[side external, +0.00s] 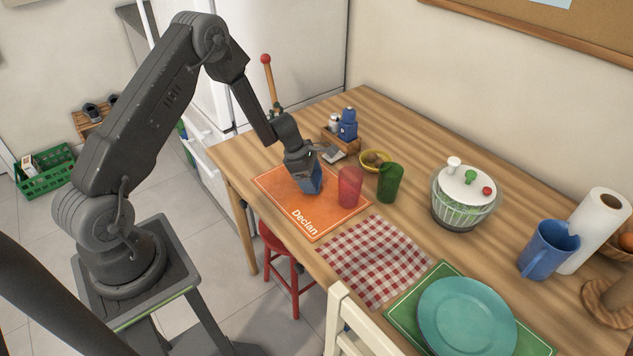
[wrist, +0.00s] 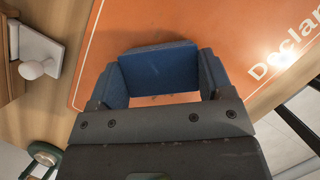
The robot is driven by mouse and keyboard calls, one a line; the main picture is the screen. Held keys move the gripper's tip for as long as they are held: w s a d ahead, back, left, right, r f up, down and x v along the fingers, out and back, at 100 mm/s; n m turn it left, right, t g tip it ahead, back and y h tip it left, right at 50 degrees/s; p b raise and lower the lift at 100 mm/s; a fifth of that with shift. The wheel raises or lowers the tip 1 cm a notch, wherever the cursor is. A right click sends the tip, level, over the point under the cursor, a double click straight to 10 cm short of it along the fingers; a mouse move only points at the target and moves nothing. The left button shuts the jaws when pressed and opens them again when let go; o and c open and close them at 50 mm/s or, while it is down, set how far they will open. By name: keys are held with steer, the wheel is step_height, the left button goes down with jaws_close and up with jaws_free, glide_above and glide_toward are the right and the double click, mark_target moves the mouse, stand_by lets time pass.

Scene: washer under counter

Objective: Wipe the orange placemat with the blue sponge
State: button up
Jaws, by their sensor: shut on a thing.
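The orange placemat (side external: 292,205), lettered "Declan", lies flat near the far left end of the wooden table. It also fills the upper part of the wrist view (wrist: 235,25). In the wrist view the blue sponge (wrist: 160,68) sits between the two fingers of my gripper (wrist: 160,78). I cannot tell whether the sponge touches the mat.
A red cup (side external: 350,187) stands at the placemat's right edge, with a green cup (side external: 390,182) beside it. A yellow bowl (side external: 375,160) and a wooden caddy (side external: 342,142) are behind. A checkered cloth (side external: 373,260) lies in front, before a teal plate (side external: 466,315) on a green mat.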

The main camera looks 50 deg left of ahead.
mark_target(331, 193)
steer(key=shift+a, duration=3.95)
steer(key=shift+w+d, duration=0.15)
steer(key=shift+w, duration=0.6)
steer(key=shift+d, duration=6.05)
step_height(331, 193, up, 8)
steer(key=shift+a, duration=0.1)
